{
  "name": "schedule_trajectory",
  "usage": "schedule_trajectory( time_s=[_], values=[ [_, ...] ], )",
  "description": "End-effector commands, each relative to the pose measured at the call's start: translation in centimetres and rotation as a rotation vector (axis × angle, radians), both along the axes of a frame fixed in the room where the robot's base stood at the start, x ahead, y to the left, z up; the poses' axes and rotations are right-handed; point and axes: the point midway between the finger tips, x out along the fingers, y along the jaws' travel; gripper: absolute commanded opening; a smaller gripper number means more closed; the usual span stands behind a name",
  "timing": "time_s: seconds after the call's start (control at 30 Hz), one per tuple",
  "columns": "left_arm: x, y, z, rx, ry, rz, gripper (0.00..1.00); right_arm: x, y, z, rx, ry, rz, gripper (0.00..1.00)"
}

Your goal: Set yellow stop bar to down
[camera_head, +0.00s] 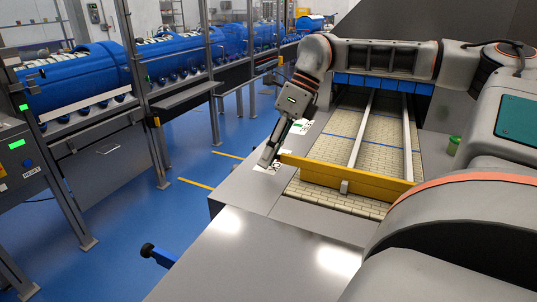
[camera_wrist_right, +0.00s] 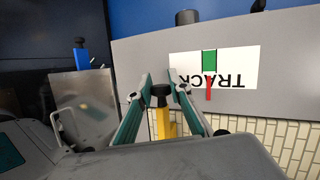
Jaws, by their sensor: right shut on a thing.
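My right gripper (camera_head: 268,158) is at the bar's left end, pointing down. In the right wrist view, my right gripper (camera_wrist_right: 160,80) has its two fingers either side of a black knob (camera_wrist_right: 160,92) above a yellow part (camera_wrist_right: 165,123) of the bar, and is shut on it. The fingers hide part of the bar's end. My left gripper is in neither view.
A white TRACK card (camera_wrist_right: 235,66) with a green block and red pointer lies beside the gripper. Metal rails (camera_head: 362,130) run along the track; a blue row (camera_head: 385,83) closes its far end. A blue lever (camera_head: 158,255) and a green-topped cup (camera_head: 453,146) stand nearby.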

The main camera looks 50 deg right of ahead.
Motion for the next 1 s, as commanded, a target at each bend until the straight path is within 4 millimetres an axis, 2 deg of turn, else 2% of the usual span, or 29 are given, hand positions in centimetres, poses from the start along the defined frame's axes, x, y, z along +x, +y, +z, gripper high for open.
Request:
schedule_trajectory(
  time_s=[0.03,0.23,0.27,0.3,0.77,0.87,1.0],
  values=[
    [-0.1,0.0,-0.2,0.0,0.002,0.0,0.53,-0.3,0.0,-0.9,-0.001,0.019,0.0,0.0],
    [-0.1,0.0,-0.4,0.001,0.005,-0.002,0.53,-0.4,0.0,-1.2,-0.001,0.025,0.001,0.0],
    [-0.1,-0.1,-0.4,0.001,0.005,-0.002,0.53,-0.4,0.0,-1.3,-0.001,0.025,0.001,0.24],
    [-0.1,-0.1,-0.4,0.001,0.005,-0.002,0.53,-0.4,0.0,-1.3,0.0,0.025,0.001,0.34],
    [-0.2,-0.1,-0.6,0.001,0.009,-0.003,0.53,-0.2,0.0,-0.6,-0.001,0.013,0.001,0.35],
    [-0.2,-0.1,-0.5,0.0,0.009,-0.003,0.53,-0.3,-0.3,0.0,-0.002,0.012,0.0,0.35],
    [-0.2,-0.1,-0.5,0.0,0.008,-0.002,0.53,-0.6,-1.3,1.9,-0.002,0.01,-0.002,0.35]
  ],
)
